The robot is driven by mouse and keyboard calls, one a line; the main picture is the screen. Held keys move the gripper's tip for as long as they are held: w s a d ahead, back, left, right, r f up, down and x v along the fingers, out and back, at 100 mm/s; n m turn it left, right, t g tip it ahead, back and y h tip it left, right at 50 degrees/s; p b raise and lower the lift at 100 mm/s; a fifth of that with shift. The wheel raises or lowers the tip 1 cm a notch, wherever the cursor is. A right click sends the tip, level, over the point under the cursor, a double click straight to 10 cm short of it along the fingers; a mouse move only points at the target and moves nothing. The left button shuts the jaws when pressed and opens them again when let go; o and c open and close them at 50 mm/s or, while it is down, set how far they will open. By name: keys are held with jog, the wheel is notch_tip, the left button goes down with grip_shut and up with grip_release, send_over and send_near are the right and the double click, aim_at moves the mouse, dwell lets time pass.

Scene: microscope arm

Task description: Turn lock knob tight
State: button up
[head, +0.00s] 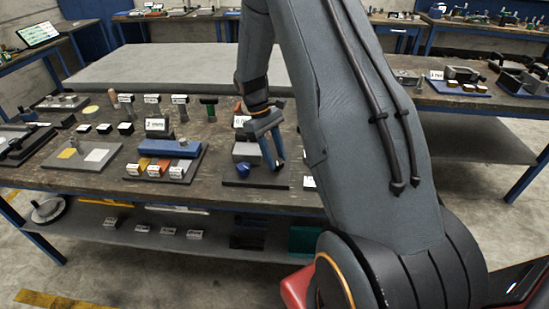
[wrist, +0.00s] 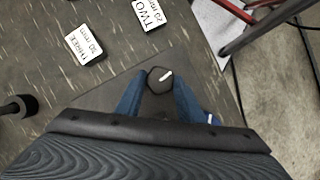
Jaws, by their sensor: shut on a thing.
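The lock knob (wrist: 160,79) is a dark, faceted knob with a white mark on its top, seen from above in the wrist view. My gripper (wrist: 158,90) has its two blue fingers on either side of the knob, shut on it. In the head view my gripper (head: 275,163) points down at a small fixture with a grey block (head: 245,150) on a dark base plate (head: 240,183). The knob cannot be made out clearly there, behind the fingers.
White labels reading TWO (wrist: 151,14) and THREE (wrist: 84,45) lie near the knob. A black round-ended part (wrist: 18,106) is at the left. In the head view a blue block fixture (head: 170,147) stands left of my gripper, with several labelled pieces behind it.

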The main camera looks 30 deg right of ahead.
jog(key=shift+m+y, duration=0.4)
jog(key=shift+m, duration=0.4)
jog(key=shift+s, duration=0.1)
jog(key=o, duration=1.1)
jog(key=shift+c, duration=0.2)
jog(key=b+v, duration=0.2)
jog(key=v, duration=0.5)
jog(key=shift+w+r+b, duration=0.25)
jog(key=shift+r+b, duration=0.1)
